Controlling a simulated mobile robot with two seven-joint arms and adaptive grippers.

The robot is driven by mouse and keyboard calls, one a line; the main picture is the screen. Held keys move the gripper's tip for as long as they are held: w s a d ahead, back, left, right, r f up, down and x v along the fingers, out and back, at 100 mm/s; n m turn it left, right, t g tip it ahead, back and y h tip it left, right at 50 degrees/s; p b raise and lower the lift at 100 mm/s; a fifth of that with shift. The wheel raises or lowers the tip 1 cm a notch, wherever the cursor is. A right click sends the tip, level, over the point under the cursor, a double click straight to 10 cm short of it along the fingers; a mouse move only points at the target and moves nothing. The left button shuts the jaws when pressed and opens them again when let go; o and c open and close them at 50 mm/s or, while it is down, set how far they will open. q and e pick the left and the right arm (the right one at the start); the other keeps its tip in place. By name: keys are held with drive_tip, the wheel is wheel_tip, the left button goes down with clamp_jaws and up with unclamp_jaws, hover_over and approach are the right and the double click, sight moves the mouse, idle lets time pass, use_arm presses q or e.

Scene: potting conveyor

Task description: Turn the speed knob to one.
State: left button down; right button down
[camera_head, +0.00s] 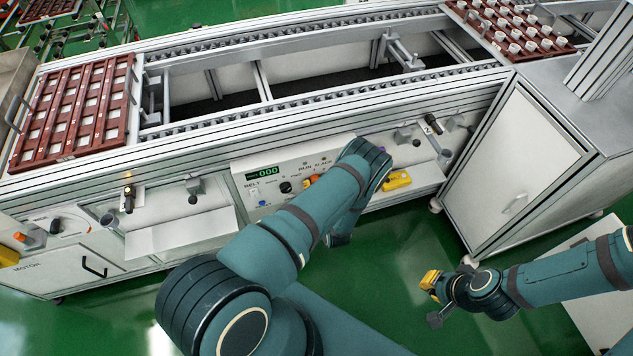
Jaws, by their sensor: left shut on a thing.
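The control panel (262,206) is on the front of the conveyor, with a green display (263,172) reading 000. A dark round knob (286,187), which I take for the speed knob, is on the panel below the display. My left gripper (303,183) reaches the panel from the right and is shut at this knob. Only a small orange part of it shows; my wrist and forearm hide the rest, and much of the panel's right side. The knob's pointer and scale are too small to read. My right gripper (432,300) hangs over the green floor, away from the panel; its jaw opening is unclear.
A red-brown tray (50,157) lies on the conveyor's left end, another with several white pots (515,47) at the back right. A yellow object (397,180) rests on a ledge right of the panel. A white cabinet (510,165) stands right. The floor before the conveyor is clear.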

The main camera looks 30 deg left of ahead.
use_arm(q)
drive_tip(key=n, duration=0.5)
idle(0.6)
drive_tip(key=c, duration=0.5)
unclamp_jaws()
drive_tip(key=v, duration=1.2)
